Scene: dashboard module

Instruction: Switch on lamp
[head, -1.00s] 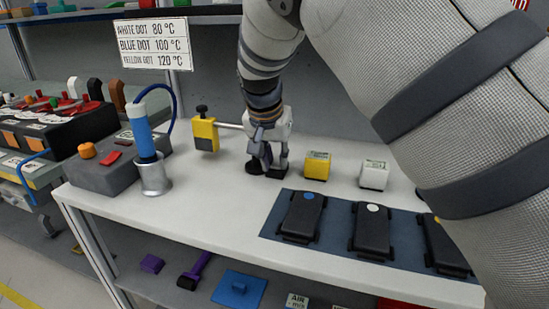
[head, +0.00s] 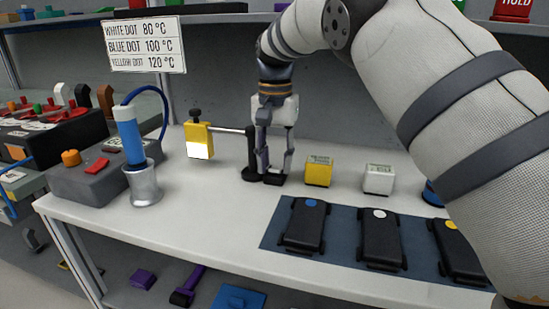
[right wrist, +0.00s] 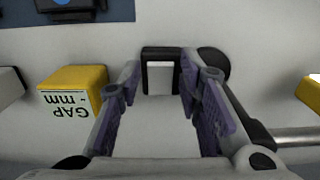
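The lamp is a yellow head (head: 199,132) with a black knob on top, on a metal bar from a post with a round black base (head: 253,173). Its lower face (head: 200,151) is bright white. A small black frame with a pale middle stands beside the base; it shows in the right wrist view (right wrist: 160,56). My right gripper (head: 275,168) points down over this frame, fingers apart. My left gripper is not in view.
A yellow block (head: 318,171) and a white block (head: 379,179) stand right of my right gripper. Several black devices lie on a blue mat (head: 340,245). A blue-handled tool (head: 129,136) stands in a metal holder at left. The white table's front left is clear.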

